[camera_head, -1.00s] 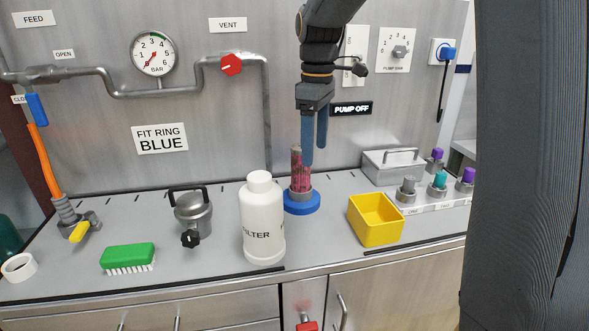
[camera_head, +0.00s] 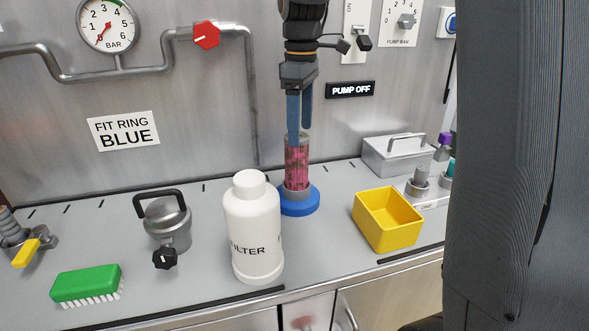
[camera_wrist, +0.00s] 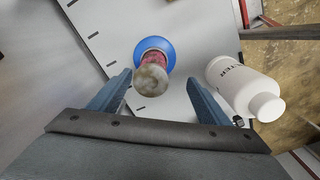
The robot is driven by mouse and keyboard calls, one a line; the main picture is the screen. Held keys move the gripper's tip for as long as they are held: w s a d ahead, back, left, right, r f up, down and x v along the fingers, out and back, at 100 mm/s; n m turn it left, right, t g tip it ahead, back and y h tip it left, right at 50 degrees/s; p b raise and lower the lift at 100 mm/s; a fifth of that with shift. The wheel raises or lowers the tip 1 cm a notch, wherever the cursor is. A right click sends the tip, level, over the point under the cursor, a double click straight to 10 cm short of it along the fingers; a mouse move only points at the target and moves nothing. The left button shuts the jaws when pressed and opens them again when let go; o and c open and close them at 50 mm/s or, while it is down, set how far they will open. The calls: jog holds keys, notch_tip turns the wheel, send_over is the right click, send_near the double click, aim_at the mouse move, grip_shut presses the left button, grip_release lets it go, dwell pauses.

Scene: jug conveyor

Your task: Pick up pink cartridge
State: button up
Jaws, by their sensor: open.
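The pink cartridge (camera_head: 297,168) stands upright in a round blue base (camera_head: 312,202) on the counter, with a grey cap on top and a grey collar at its foot. My gripper (camera_head: 299,140) points down at the cartridge's top, its blue fingers overlapping the upper part in the head view. In the wrist view my gripper (camera_wrist: 158,95) has its fingers wide apart. The cartridge's cap (camera_wrist: 151,80) shows there between and a little beyond the fingertips, with no finger visibly touching it. The cap hides most of the pink body.
A white filter bottle (camera_head: 254,225) stands close at the front left of the cartridge. A yellow bin (camera_head: 372,228) and a grey lidded box (camera_head: 385,158) are to the right. A metal pot (camera_head: 170,225) and green brush (camera_head: 86,284) are left. The wall is behind.

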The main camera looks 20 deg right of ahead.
jog(key=b, duration=0.5)
send_over(297, 169)
jog(key=w, duration=0.3)
notch_tip(297, 169, down, 6)
jog(key=shift+d+f+p, duration=0.15)
jog(key=shift+f+p, duration=0.1)
jog(key=shift+f, duration=1)
jog(key=shift+d+f+p, duration=0.2)
jog(key=shift+f+p, duration=0.1)
jog(key=shift+f, duration=0.95)
jog(key=shift+d+f+p, duration=0.15)
jog(key=shift+f+p, duration=0.1)
jog(key=shift+f, duration=1)
